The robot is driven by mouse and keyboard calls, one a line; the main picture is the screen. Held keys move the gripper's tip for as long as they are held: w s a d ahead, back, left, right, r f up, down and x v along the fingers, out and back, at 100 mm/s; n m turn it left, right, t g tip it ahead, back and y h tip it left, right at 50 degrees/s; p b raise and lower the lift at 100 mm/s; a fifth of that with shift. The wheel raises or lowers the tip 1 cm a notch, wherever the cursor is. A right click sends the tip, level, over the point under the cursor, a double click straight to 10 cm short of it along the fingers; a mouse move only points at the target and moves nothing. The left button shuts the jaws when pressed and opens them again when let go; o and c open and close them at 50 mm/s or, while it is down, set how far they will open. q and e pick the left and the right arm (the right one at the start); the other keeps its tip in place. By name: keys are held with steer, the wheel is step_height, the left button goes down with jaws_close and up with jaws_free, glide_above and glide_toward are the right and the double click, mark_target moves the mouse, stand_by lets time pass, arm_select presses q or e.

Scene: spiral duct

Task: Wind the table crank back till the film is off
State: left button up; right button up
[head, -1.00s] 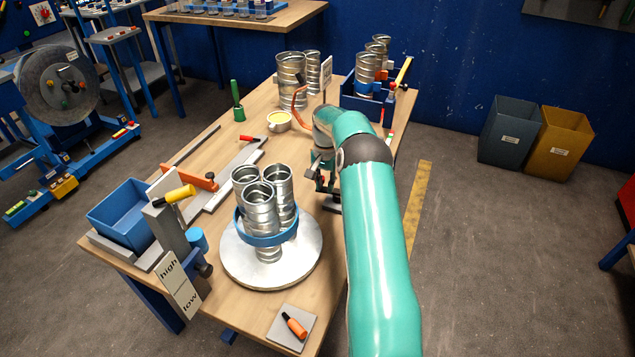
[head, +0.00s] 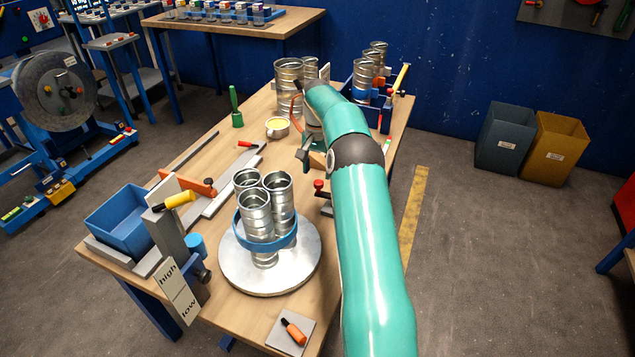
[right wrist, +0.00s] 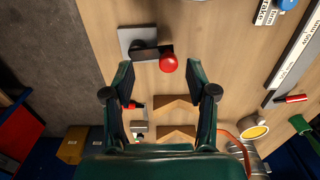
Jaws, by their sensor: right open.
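Three shiny spiral ducts (head: 257,210) stand bunched on a round silver turntable (head: 240,277), with a blue band (head: 265,241) around them. I cannot tell whether film is on them. An orange-handled crank (head: 293,329) sits on a grey plate at the table's near end. A red ball knob (head: 318,184) stands right of the turntable; the right wrist view shows it (right wrist: 168,64) on a black arm over a grey plate. My right gripper (head: 303,155) is beyond the knob, partly hidden by its arm. Its open fingers (right wrist: 167,85) hold nothing. My left gripper is not in view.
A post with a yellow handle (head: 180,199) and a high/low label (head: 178,290) stands at the left edge near a blue bin (head: 122,220). A cup (head: 277,127), a green tool (head: 236,107) and more ducts (head: 289,80) occupy the far end.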

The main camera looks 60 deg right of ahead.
step_height(320, 180, up, 4)
steer(key=shift+f, duration=0.15)
